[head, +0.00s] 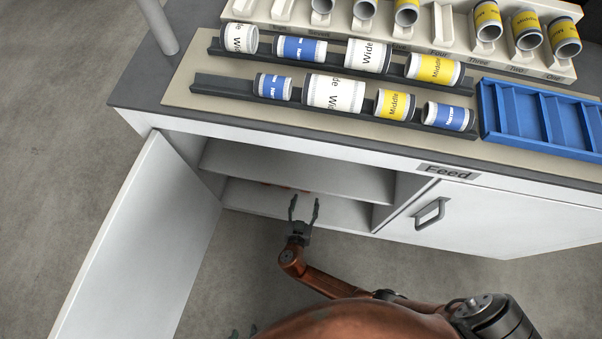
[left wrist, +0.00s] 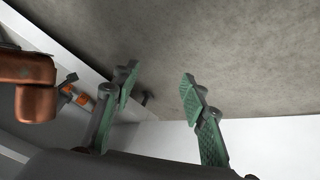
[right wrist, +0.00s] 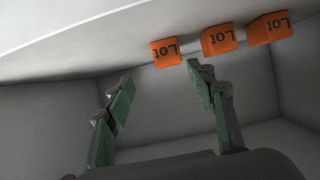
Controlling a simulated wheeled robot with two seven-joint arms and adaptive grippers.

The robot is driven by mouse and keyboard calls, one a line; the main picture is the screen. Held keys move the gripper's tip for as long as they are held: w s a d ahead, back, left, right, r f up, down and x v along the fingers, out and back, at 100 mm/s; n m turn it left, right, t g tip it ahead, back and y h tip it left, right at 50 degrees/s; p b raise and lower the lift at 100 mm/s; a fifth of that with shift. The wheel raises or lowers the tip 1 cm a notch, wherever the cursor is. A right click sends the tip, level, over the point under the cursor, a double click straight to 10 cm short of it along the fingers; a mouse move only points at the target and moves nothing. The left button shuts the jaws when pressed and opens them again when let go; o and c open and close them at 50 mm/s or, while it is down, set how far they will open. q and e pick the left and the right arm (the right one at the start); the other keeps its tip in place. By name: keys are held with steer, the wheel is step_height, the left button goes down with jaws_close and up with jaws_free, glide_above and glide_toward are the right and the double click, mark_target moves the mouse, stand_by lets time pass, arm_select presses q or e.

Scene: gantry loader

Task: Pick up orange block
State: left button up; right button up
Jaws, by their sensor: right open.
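Three orange blocks marked "Lot" show in the right wrist view: a near-middle block (right wrist: 166,53), a second block (right wrist: 219,39) and a third block (right wrist: 269,28), in a row inside the cabinet. In the head view only thin orange-red bits (head: 285,187) show under the inner shelf. My right gripper (head: 304,203) is open and empty at the open cabinet front; in the right wrist view its fingers (right wrist: 160,74) point toward the blocks, apart from them.
The open cabinet door (head: 150,240) stands left of the opening, and the inner shelf (head: 300,170) lies above the blocks. A closed door with a handle (head: 430,213) is at the right. Labelled cylinders (head: 335,93) and a blue tray (head: 540,115) sit on top.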

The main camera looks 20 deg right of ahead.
steer(key=w, duration=0.3)
steer(key=shift+w+d+f+b, duration=0.25)
steer(key=shift+d+f+b, duration=0.05)
steer(key=shift+d+f, duration=0.1)
steer(key=shift+w+d+f, duration=0.2)
steer(key=shift+w+d, duration=0.05)
steer(key=shift+w, duration=0.2)
steer(key=b+x, duration=0.2)
steer(key=x, duration=0.2)
steer(key=shift+d+f, duration=0.15)
steer(key=shift+f, duration=0.05)
steer(key=shift+w+d, duration=0.2)
steer(key=shift+w, duration=0.1)
arm_select(q)
steer(key=shift+m+t, duration=0.3)
steer(key=shift+t, duration=0.5)
steer(key=f, duration=0.1)
steer(key=w+f, duration=0.1)
steer(key=a+f, duration=0.1)
steer(key=f, duration=0.1)
steer(key=shift+w, duration=0.4)
arm_select(e)
steer(key=shift+r, duration=0.1)
arm_select(q)
steer(key=shift+r, duration=0.1)
arm_select(e)
steer(key=c, duration=1.3)
